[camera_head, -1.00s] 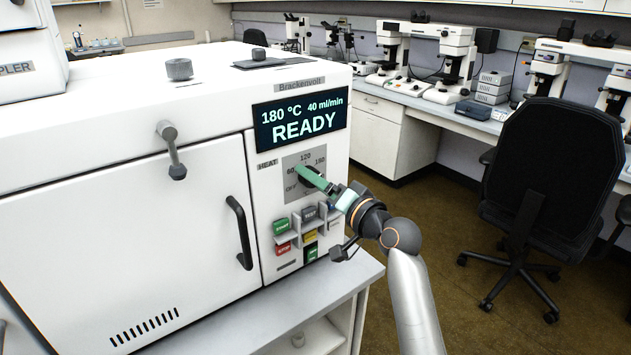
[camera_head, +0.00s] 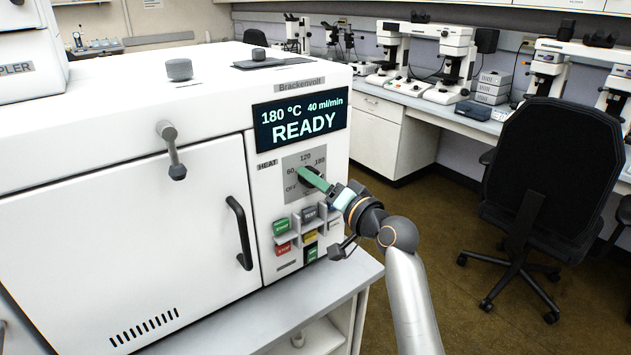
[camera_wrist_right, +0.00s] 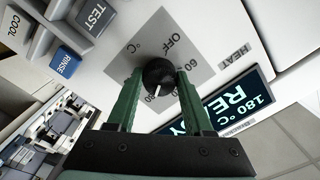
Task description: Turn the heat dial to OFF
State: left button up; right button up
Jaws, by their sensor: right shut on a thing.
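The heat dial is a black round knob on a grey scale plate (camera_head: 291,164) marked OFF, 60, 120 and 180, on the front of a white oven-like machine. In the head view my right gripper (camera_head: 306,177) covers most of the dial. In the right wrist view the dial (camera_wrist_right: 159,74) sits between the two green fingers of my right gripper (camera_wrist_right: 158,80), which is shut on it. A white pointer line on the knob points down toward the palm, near the 180 end of the scale; the exact mark is partly hidden. My left gripper is not in view.
The display (camera_head: 301,122) above the dial reads 180 °C, 40 ml/min, READY. Several coloured buttons, including a red STOP button (camera_head: 284,249), sit just below the dial. The door handle (camera_head: 239,232) stands out to the left. A black chair (camera_head: 550,180) is at right.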

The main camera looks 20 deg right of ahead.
grip_shut()
